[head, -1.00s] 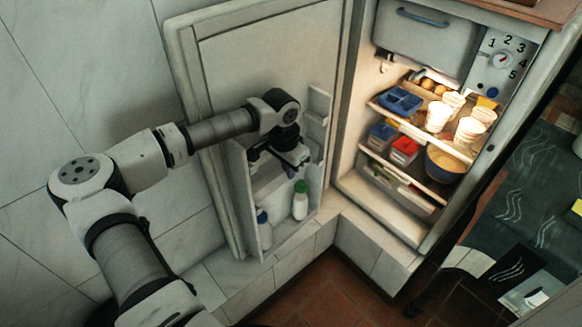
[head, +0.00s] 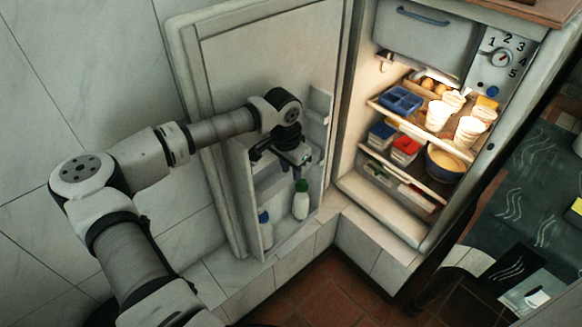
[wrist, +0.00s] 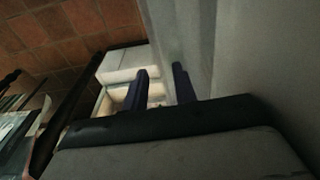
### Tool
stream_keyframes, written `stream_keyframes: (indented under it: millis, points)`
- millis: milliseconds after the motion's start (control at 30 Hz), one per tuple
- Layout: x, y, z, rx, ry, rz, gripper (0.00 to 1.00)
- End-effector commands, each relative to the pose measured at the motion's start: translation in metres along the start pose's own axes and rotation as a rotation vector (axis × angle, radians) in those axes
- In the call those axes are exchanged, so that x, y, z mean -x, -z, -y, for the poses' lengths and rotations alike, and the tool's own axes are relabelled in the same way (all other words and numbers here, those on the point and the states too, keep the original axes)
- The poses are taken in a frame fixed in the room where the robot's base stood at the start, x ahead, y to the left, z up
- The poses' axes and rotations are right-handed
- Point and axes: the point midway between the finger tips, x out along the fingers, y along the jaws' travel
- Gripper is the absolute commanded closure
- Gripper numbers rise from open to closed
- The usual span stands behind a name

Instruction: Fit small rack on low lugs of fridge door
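The open fridge door (head: 218,75) stands at the middle left of the head view, its inner side facing me. A pale small rack (head: 268,187) appears to sit low on the door, partly hidden by my gripper; whether it rests on its lugs I cannot tell. My gripper (head: 282,166) is just above and in front of this rack. In the wrist view my gripper (wrist: 160,72) has its two dark fingers apart, with nothing visible held between them. The low lugs cannot be made out.
Two bottles, one green-capped (head: 301,200) and one blue-capped (head: 265,228), stand in the door's bottom rack. Another pale holder (head: 320,104) is higher on the door. The lit fridge interior, with cups and a bowl (head: 445,162), is to the right. Tiled wall stands at left.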

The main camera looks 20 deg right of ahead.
Motion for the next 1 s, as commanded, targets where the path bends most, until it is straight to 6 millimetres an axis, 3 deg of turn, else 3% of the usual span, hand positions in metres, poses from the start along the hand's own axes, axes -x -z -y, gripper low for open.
stream_keyframes:
  millis: [33, 133, 400, 600, 800, 1000]
  points:
    - [-0.006, -0.007, -0.002, 0.009, -0.013, 0.014, 0.72]
    - [0.009, -0.007, -0.001, 0.009, -0.009, 0.015, 0.72]
    - [0.079, -0.002, -0.002, 0.003, -0.001, 0.004, 0.72]
    - [0.118, -0.001, -0.002, 0.001, 0.005, 0.0, 0.72]
    - [0.138, 0.0, -0.002, 0.0, 0.006, -0.001, 0.72]
    - [0.141, 0.0, -0.002, -0.001, 0.007, 0.0, 0.72]
